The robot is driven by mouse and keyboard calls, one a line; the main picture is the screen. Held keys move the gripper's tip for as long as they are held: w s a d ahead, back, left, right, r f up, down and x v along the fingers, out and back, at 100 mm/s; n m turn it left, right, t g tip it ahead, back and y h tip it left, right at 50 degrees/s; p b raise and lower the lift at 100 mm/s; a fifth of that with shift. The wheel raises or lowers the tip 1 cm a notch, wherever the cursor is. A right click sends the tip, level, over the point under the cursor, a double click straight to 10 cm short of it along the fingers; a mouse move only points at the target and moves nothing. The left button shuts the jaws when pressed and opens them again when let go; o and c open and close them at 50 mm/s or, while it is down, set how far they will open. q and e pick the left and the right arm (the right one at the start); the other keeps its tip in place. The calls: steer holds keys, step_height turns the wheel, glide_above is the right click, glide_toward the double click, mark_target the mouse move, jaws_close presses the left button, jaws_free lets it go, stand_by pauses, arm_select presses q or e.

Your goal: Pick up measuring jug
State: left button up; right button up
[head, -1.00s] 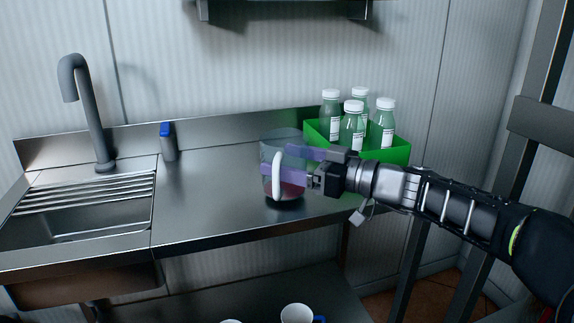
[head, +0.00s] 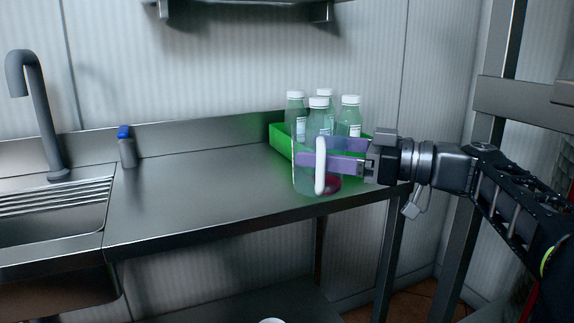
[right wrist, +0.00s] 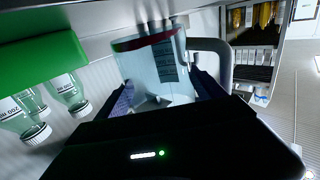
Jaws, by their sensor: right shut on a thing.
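The measuring jug (head: 303,180) is clear, with a white handle facing me and a dark red base. It stands upright in front of the green crate, over the counter's front part. My right gripper (head: 330,154) comes in from the right, with its purple fingers shut on the jug's sides. In the right wrist view the jug (right wrist: 150,72) sits between the fingers, its red base at the top and its handle to the right. I cannot tell whether its base touches the counter. My left gripper is not in view.
A green crate (head: 281,146) with several white-capped bottles (head: 350,113) stands close behind the jug. The steel counter (head: 200,190) is clear to the left, up to a blue-topped bottle (head: 127,150) and the sink (head: 45,230). A metal rack (head: 530,126) stands at the right.

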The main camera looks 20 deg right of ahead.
steer(key=v, duration=0.2)
steer(key=shift+s+d+r+b, duration=0.1)
steer(key=shift+s+d+b, duration=0.2)
steer(key=shift+b, duration=0.1)
steer(key=shift+b+v, duration=0.4)
steer(key=shift+v, duration=0.5)
